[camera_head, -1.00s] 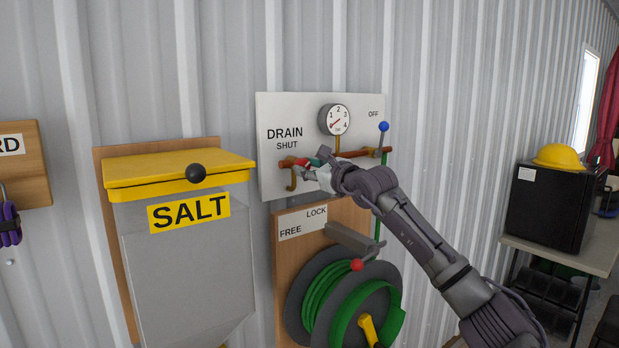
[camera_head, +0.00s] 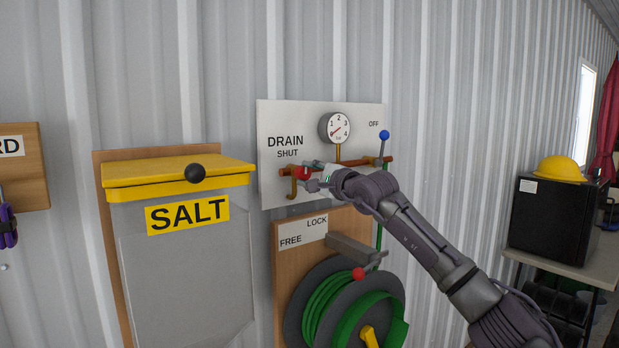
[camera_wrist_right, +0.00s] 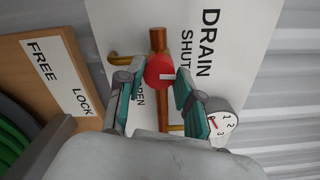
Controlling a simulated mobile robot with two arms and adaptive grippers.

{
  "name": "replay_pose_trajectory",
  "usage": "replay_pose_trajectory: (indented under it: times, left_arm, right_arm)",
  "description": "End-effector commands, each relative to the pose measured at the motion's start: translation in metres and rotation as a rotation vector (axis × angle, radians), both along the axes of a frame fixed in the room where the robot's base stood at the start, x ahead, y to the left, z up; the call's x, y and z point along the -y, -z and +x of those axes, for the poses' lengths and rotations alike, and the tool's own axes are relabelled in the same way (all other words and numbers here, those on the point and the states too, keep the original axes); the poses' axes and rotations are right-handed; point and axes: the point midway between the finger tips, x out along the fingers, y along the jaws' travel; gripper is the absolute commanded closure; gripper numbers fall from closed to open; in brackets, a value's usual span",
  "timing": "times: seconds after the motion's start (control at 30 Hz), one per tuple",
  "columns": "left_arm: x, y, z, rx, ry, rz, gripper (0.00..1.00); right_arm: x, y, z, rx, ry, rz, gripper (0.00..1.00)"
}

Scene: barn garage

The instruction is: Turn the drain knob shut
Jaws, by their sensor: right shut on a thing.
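The red round drain knob (camera_head: 303,173) sits on a copper pipe on the white panel (camera_head: 268,182), below the words DRAIN and SHUT. In the right wrist view the knob (camera_wrist_right: 158,71) has a white mark pointing right, toward the side with SHUT. My right gripper (camera_head: 312,174) is shut on the knob, with one teal-padded finger on each side of it in the wrist view (camera_wrist_right: 156,88). My left gripper is not in view.
A pressure gauge (camera_head: 335,128) and a blue-knobbed lever (camera_head: 384,136) are on the same panel. A yellow-lidded salt bin (camera_head: 185,270) stands left. A black box (camera_head: 545,215) with a yellow helmet is right.

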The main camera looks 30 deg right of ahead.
Motion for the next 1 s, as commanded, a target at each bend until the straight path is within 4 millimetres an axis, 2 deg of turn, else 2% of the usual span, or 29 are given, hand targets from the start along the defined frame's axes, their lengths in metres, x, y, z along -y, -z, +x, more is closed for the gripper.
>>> replay_pose_trajectory:
  times: [0.3, 0.77, 0.8, 0.93, 1.0]
  left_arm:
    - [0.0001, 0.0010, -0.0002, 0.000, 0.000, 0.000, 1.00]
    - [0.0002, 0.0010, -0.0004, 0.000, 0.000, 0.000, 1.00]
    - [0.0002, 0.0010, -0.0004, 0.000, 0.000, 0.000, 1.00]
    - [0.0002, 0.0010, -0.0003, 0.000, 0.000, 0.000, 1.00]
    - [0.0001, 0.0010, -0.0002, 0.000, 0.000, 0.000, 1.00]
  right_arm:
    - [-0.0002, 0.0002, 0.0000, 0.013, 0.000, -0.090, 0.99]
    - [-0.0001, 0.0004, 0.0000, 0.014, 0.000, -0.103, 0.99]
    - [-0.0001, 0.0004, 0.0000, 0.014, 0.000, -0.103, 0.59]
    - [-0.0001, 0.0004, 0.0000, 0.014, 0.000, -0.102, 0.39]
    - [-0.0001, 0.0004, 0.0000, 0.014, 0.000, -0.101, 0.39]
